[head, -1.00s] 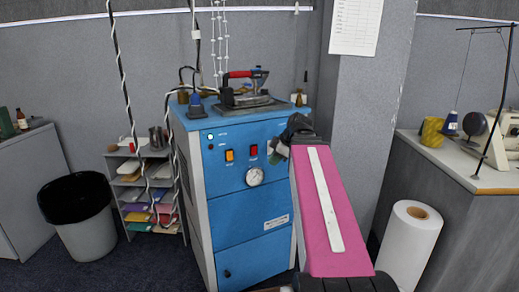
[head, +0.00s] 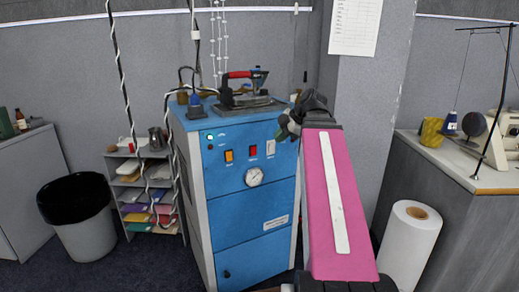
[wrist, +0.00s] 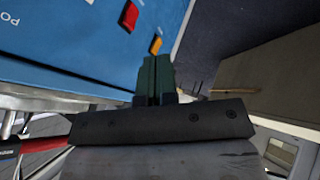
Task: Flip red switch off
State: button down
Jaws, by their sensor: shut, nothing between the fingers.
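The red switch (head: 253,150) is on the front of the blue cabinet (head: 240,205), between an orange switch (head: 229,156) and a white switch (head: 271,147). The wrist view shows the red switch (wrist: 129,15) near the top and the orange switch (wrist: 156,44) just beyond the fingertips. My gripper (head: 281,133) is to the upper right of the red switch in the head view, apart from it. In the wrist view my gripper (wrist: 155,62) has its green fingers together with nothing held. I cannot tell which way the red switch is tipped.
A round gauge (head: 254,177) is below the switches. An iron (head: 245,92) rests on top of the cabinet. A white roll (head: 408,245) stands to the right.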

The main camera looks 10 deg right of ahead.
aim_at(254, 151)
jog(key=x, duration=0.3)
jog(key=w+x, duration=0.1)
jog(key=x, duration=0.3)
jog(key=w+r+x, duration=0.1)
jog(key=x, duration=0.3)
jog(key=shift+w, duration=0.15)
jog(key=shift+w+a+r, duration=0.1)
jog(key=shift+w+a, duration=0.1)
jog(key=shift+w, duration=0.4)
jog(key=shift+w+a+r+g, duration=0.15)
jog(key=shift+w+g, duration=0.15)
jog(key=shift+w, duration=0.2)
jog(key=shift+s, duration=0.2)
jog(key=shift+r, duration=0.15)
